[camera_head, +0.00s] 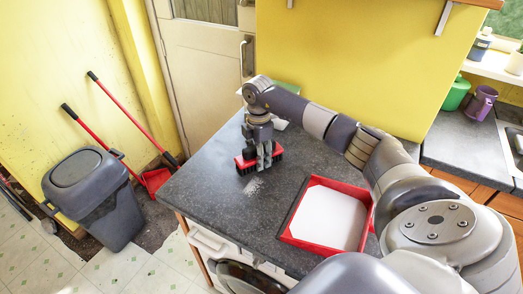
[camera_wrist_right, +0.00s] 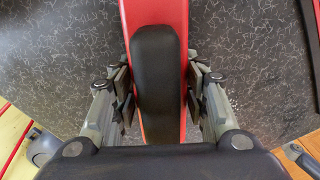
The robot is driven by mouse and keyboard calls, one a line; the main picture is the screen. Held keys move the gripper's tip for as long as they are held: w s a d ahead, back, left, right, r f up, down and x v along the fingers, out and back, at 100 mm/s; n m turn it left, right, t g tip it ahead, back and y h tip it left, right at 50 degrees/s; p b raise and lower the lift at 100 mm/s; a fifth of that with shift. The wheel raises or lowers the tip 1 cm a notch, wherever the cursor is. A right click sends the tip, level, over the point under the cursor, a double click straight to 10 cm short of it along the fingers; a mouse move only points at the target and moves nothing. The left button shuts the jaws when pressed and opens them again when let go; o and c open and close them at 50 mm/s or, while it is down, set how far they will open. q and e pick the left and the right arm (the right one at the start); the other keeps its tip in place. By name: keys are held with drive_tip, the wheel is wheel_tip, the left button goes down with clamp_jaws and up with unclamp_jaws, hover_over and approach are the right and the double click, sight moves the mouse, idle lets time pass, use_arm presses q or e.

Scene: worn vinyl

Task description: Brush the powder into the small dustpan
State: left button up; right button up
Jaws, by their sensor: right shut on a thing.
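My right gripper (camera_head: 264,160) is shut on a red brush (camera_head: 245,161) with dark bristles, low over the dark counter. In the right wrist view, the fingers (camera_wrist_right: 160,95) stand on both sides of the brush's red handle with its black grip (camera_wrist_right: 158,75). A small patch of whitish powder (camera_head: 254,187) lies on the counter just in front of the brush. My left gripper is out of view.
The counter (camera_head: 215,180) is clear around the powder. A grey bin (camera_head: 85,190) and long red-handled tools (camera_head: 135,122) stand on the floor at left. An appliance (camera_head: 245,277) is under the counter. A green container (camera_head: 456,94) and purple mug (camera_head: 481,102) stand far right.

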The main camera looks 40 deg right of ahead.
sight(253, 161)
drive_tip(key=shift+s+a+p, duration=0.3)
drive_tip(key=shift+a, duration=0.3)
drive_tip(key=shift+s+a+p, duration=0.25)
drive_tip(key=shift+a+p, duration=0.05)
drive_tip(key=shift+a, duration=0.3)
drive_tip(key=shift+s+a, duration=0.2)
drive_tip(key=shift+a, duration=0.25)
drive_tip(key=shift+s+a+p, duration=0.3)
drive_tip(key=shift+a+p, duration=0.45)
drive_tip(key=shift+a, duration=0.1)
drive_tip(key=shift+s+a+p, duration=0.35)
drive_tip(key=shift+a+p, duration=0.05)
drive_tip(key=shift+a, duration=0.45)
drive_tip(key=shift+s+a+p, duration=0.35)
drive_tip(key=shift+a, duration=0.5)
drive_tip(key=shift+s+a+p, duration=0.25)
drive_tip(key=shift+a+p, duration=0.15)
drive_tip(key=shift+a, duration=0.25)
drive_tip(key=shift+s+a+p, duration=0.2)
drive_tip(key=shift+s+a, duration=0.05)
drive_tip(key=shift+a, duration=0.35)
drive_tip(key=shift+s+a+p, duration=0.25)
drive_tip(key=shift+a, duration=0.4)
drive_tip(key=shift+s+a+p, duration=0.2)
drive_tip(key=shift+s+a, duration=0.05)
drive_tip(key=shift+a, duration=0.35)
